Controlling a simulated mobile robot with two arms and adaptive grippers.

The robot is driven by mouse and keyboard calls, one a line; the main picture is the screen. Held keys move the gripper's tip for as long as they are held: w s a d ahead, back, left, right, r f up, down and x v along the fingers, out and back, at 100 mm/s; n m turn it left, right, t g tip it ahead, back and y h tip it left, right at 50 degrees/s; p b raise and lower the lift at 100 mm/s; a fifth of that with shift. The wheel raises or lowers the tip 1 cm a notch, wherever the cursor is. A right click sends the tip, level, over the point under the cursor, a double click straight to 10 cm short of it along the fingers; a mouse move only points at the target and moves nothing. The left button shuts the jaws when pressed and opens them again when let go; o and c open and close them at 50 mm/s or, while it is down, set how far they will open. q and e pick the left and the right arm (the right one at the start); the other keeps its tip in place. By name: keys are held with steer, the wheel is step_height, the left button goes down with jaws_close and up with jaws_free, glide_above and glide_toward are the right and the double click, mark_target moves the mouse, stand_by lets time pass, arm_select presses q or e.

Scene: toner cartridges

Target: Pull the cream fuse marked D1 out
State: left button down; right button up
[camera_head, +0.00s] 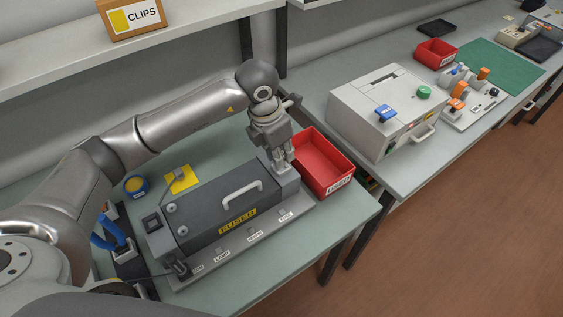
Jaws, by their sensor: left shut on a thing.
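My left gripper (287,155) points down at the right end of the dark grey unit labelled FUSER (205,205). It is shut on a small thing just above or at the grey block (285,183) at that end. The fingers hide most of what they hold, so I cannot make out its colour or a D1 mark. I cannot tell whether it is still seated in the block. My right gripper is not in view.
A red bin (322,165) stands close right of the gripper. The fuser has a light handle (243,190) on top. A yellow card (181,178) and a tape roll (136,185) lie behind it. A light grey machine (385,105) stands on the right bench.

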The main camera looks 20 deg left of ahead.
arm_select(q)
steer(key=shift+r+p, duration=0.3)
steer(key=shift+r, duration=0.65)
steer(key=shift+r, duration=0.45)
steer(key=shift+r+p, duration=1.05)
steer(key=shift+r, duration=0.9)
